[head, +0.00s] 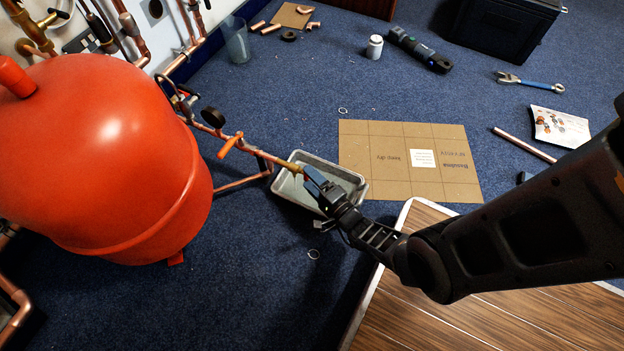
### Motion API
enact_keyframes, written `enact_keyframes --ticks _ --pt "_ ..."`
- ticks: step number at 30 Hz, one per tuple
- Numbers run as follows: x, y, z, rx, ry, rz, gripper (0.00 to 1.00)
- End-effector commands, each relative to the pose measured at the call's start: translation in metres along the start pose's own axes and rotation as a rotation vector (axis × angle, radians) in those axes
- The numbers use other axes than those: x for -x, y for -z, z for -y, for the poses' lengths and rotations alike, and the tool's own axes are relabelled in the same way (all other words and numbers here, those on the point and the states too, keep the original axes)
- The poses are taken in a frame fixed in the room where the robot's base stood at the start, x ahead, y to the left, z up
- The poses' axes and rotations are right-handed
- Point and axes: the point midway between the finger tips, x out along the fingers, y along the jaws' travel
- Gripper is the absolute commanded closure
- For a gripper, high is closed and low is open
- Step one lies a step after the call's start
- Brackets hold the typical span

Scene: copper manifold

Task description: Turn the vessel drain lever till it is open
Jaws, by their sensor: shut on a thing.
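The red vessel (110,150) stands at the left. A copper pipe runs from it to a brass drain valve (291,168) above a grey tray (352,178). My gripper (308,180) reaches in from the lower right and is shut at this valve, over the tray. The drain lever is mostly hidden by the jaws, so its exact angle cannot be told. No stream of water can be made out.
An orange-red handle (230,146) and a dark gauge (213,117) sit on the pipe nearer the vessel. Flat cardboard (376,178) lies behind the tray. A wooden board (455,315) lies under my arm.

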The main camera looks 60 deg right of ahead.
Motion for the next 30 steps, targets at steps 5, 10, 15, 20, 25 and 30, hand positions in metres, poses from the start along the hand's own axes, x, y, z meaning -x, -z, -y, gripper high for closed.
enact_keyframes --ticks 5,10,15,20,25,30 --pt "0.0005 -0.0006 -0.0018 0.041 0.012 0.001 0.56" --pt "0.0004 -0.0009 -0.0018 0.057 0.020 0.002 0.56" --pt "0.0004 -0.0009 -0.0017 0.061 0.022 0.002 0.56" --pt "0.0003 -0.0011 -0.0017 0.062 0.022 0.002 0.56" --pt "0.0003 -0.0010 -0.0016 0.061 0.022 0.002 0.15" --pt "0.0001 -0.0007 -0.0014 0.060 0.023 0.002 0.00"
